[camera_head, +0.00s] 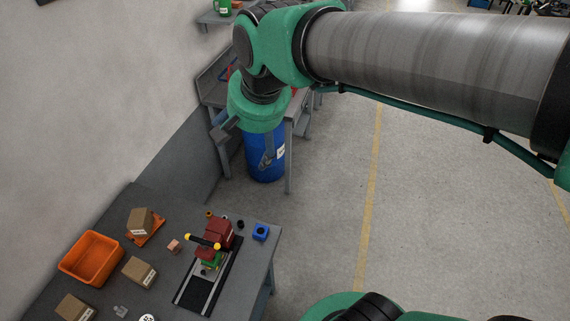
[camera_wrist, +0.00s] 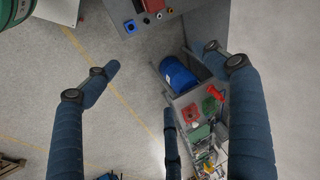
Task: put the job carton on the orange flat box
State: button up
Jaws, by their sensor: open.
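Three brown cartons with white labels lie on the grey table in the head view: one at the back (camera_head: 140,221), one in the middle (camera_head: 139,271) and one at the front left (camera_head: 75,308). I cannot tell which is the job carton. The back carton appears to rest, tilted, on a flat orange piece (camera_head: 154,234), probably the orange flat box, which it partly hides. My gripper (camera_head: 248,147) is open and empty, high above the floor beyond the table. Its spread fingers also show in the wrist view (camera_wrist: 163,75), with no carton between them.
An open orange bin (camera_head: 92,258) stands left of the cartons. A red machine vise (camera_head: 215,235) with a yellow-tipped handle and a blue block (camera_head: 261,232) occupy the table's right side. A blue barrel (camera_head: 264,158) stands by a cluttered bench beyond. The floor at right is clear.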

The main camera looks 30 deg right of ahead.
jog(key=s+d+f+n+t, duration=0.1)
jog(key=s+d+n, duration=0.3)
jog(key=s, duration=0.8)
jog(key=shift+s+d+f+h, duration=0.2)
jog(key=shift+s+f+h, duration=0.1)
jog(key=shift+f, duration=0.35)
jog(key=shift+f, duration=0.15)
notch_tip(320, 180, down, 14)
jog(key=b, duration=1.4)
jog(key=shift+f+b, duration=0.15)
jog(key=shift+b, duration=0.15)
